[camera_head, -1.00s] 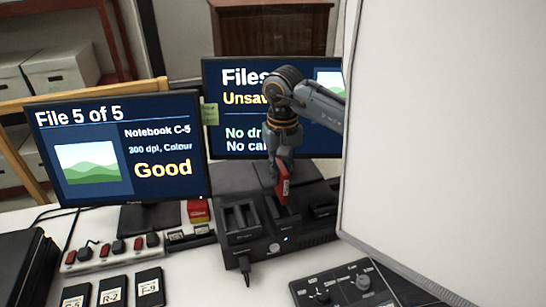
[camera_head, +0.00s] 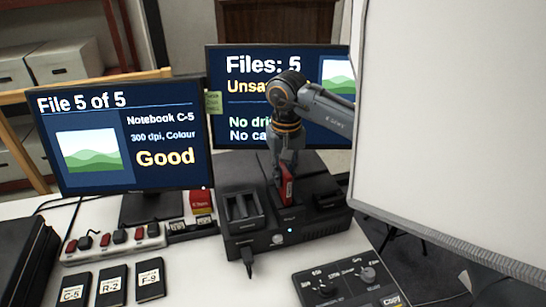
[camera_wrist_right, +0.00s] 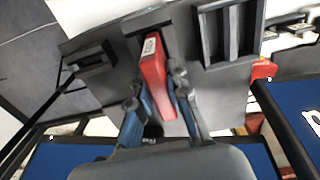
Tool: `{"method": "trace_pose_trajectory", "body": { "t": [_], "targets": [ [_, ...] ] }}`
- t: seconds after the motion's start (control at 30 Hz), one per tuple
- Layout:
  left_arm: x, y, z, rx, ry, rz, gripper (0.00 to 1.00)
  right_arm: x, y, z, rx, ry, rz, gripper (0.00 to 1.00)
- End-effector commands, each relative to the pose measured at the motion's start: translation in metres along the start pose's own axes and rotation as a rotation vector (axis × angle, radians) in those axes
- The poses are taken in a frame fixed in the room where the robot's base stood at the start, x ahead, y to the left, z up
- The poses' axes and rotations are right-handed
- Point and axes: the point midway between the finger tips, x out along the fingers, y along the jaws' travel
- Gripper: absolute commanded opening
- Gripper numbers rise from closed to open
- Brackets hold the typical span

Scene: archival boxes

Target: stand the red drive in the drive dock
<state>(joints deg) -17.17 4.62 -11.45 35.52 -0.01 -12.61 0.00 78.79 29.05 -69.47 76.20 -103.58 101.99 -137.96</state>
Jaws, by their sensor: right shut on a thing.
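The red drive (camera_head: 287,191) is upright, with a pale label, over the middle of the black drive dock (camera_head: 290,235) in the head view. Its lower end meets the dock's top there; I cannot tell if it is inside a slot. My right gripper (camera_head: 287,177) is shut on the drive from above. In the right wrist view the red drive (camera_wrist_right: 152,66) sits between the fingers of my right gripper (camera_wrist_right: 158,88), its far end against the dock's dark top (camera_wrist_right: 110,62). My left gripper is not in view.
A two-slot bay (camera_head: 242,209) is left of the drive. Two monitors (camera_head: 135,140) stand behind. A control panel (camera_head: 345,282) is in front, labelled black drives (camera_head: 112,285) at front left. A large white panel (camera_head: 450,120) blocks the right.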

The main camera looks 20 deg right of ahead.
Motion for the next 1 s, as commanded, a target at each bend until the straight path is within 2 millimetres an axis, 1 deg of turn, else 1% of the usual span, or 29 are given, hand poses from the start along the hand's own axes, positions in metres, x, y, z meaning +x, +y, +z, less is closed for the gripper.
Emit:
{"method": "trace_pose_trajectory", "body": {
  "t": [0.03, 0.13, 0.17, 0.2, 0.27, 0.3, 0.57, 0.67, 0.77, 0.9, 1.0],
  "targets": [
    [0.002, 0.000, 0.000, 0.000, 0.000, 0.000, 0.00, 0.005, -0.003, 0.001, -0.004, -0.003, -0.004, 0.00],
    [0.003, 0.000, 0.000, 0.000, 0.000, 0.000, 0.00, 0.007, -0.003, 0.001, -0.004, -0.004, -0.004, 0.00],
    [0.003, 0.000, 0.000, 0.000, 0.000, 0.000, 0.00, 0.007, -0.003, 0.001, -0.004, -0.004, -0.004, 0.18],
    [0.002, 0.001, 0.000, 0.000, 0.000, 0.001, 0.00, 0.007, -0.003, 0.001, -0.004, -0.005, -0.004, 0.27],
    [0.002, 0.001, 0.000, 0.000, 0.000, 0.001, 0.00, 0.006, -0.003, 0.001, -0.004, -0.005, -0.003, 0.39],
    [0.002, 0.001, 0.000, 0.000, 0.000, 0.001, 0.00, 0.006, -0.003, 0.001, -0.004, -0.004, -0.003, 0.43],
    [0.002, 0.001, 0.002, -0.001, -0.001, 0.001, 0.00, 0.005, -0.002, 0.001, -0.002, -0.003, -0.001, 0.43],
    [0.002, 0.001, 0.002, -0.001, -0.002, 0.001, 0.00, -0.001, -0.002, 0.000, -0.002, -0.001, -0.001, 0.43],
    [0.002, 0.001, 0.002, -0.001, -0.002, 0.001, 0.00, -0.015, -0.003, 0.000, -0.003, 0.001, 0.001, 0.43],
    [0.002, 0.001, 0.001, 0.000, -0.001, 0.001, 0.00, -0.040, -0.006, 0.001, -0.004, 0.002, 0.003, 0.43],
    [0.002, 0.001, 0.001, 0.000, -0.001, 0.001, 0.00, -0.056, -0.009, 0.001, -0.004, 0.001, 0.004, 0.43]
  ]
}}
